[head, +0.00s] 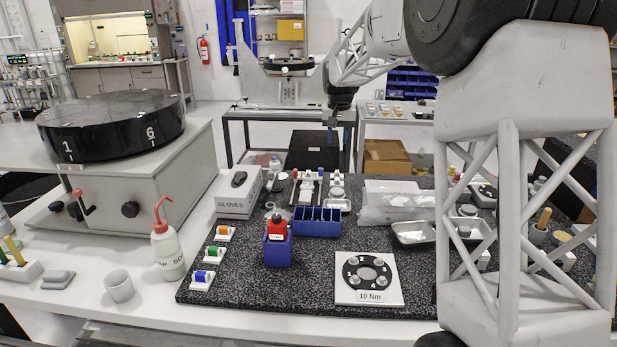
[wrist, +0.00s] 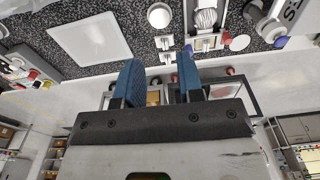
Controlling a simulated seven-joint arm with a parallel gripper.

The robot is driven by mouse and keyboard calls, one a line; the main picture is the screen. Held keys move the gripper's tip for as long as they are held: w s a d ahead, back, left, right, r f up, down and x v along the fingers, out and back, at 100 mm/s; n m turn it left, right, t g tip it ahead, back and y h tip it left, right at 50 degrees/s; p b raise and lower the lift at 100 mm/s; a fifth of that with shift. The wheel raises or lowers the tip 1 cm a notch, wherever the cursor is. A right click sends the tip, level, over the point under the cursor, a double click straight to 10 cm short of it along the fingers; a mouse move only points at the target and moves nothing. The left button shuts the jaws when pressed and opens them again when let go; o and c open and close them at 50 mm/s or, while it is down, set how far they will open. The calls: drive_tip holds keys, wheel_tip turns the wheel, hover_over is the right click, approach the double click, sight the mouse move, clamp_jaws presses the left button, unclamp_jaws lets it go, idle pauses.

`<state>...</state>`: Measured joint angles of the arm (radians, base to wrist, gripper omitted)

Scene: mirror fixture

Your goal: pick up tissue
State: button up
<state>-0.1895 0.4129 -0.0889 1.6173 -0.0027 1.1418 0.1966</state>
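I cannot pick out a tissue for certain. In the head view, small folded grey pads (head: 58,279) lie on the white bench at the far left, and crumpled clear bags (head: 392,203) lie on the speckled mat (head: 310,300). In the wrist view, a flat white square (wrist: 90,38) lies on the speckled surface at upper left; I cannot tell what it is. My gripper (head: 341,118) is raised beyond the back of the bench, far from the grey pads. In the wrist view, my gripper (wrist: 158,76) has its two blue fingers apart, with nothing held between them.
A wash bottle (head: 167,245) and white cup (head: 119,288) stand at left, near the black drum (head: 112,123). A gloves box (head: 238,195), blue bins (head: 316,223), metal trays (head: 412,233) and a 10 Nm plate (head: 367,279) crowd the mat. The front bench edge is clear.

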hover_over(308, 171)
drive_tip(key=shift+g, duration=0.3)
wheel_tip(308, 171, down, 12)
drive_tip(key=shift+w+f, duration=0.1)
drive_tip(key=shift+w, duration=0.05)
drive_tip(key=shift+f, duration=0.1)
drive_tip(key=shift+f, duration=1.2)
drive_tip(key=shift+f, duration=0.1)
drive_tip(key=shift+d+f, duration=0.1)
drive_tip(key=shift+f, duration=2.35)
drive_tip(key=shift+c, duration=0.5)
clamp_jaws()
